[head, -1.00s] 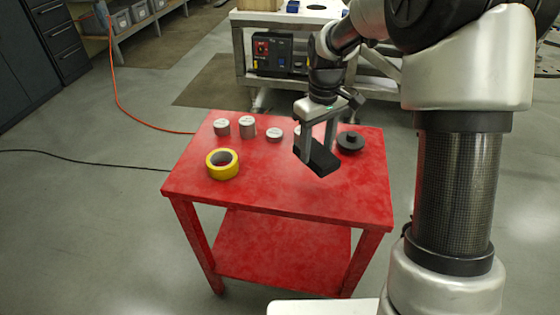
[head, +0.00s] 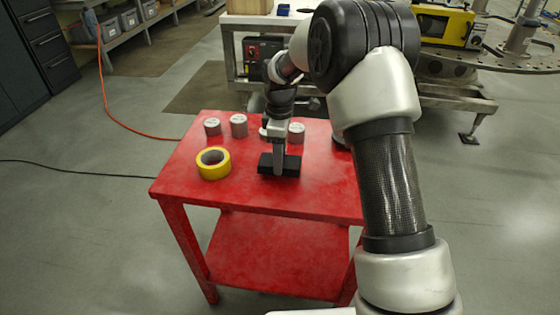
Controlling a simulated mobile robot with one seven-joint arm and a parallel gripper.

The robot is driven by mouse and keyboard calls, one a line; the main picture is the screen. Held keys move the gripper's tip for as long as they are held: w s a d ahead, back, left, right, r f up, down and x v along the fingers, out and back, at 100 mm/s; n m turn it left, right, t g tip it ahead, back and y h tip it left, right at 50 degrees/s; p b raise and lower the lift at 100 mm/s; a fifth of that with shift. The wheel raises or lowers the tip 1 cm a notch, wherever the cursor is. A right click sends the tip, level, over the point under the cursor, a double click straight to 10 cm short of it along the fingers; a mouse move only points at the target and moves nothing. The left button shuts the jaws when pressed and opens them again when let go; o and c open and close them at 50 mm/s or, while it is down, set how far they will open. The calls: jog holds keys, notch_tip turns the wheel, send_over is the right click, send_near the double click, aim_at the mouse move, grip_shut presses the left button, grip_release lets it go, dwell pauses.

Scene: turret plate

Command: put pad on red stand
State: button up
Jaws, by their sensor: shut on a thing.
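The pad is a dark, flat block (head: 291,168) in the head view, at the middle of the red stand's top. My gripper (head: 279,169) is shut on the pad from above, with its fingers pointing down. The pad is level and at or very near the red surface; I cannot tell whether it touches. The red stand (head: 320,196) is a table with a square top and a lower shelf.
A yellow tape roll (head: 213,164) lies left of the pad. Several grey metal cylinders (head: 238,126) stand along the back of the top, partly behind my gripper. A black part (head: 340,140) is mostly hidden by my arm. The front strip of the top is clear.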

jog(key=shift+f, duration=0.9)
jog(key=shift+f, duration=0.1)
jog(key=o, duration=0.6)
jog(key=shift+f, duration=0.1)
jog(key=o, duration=0.4)
jog(key=shift+o, duration=0.2)
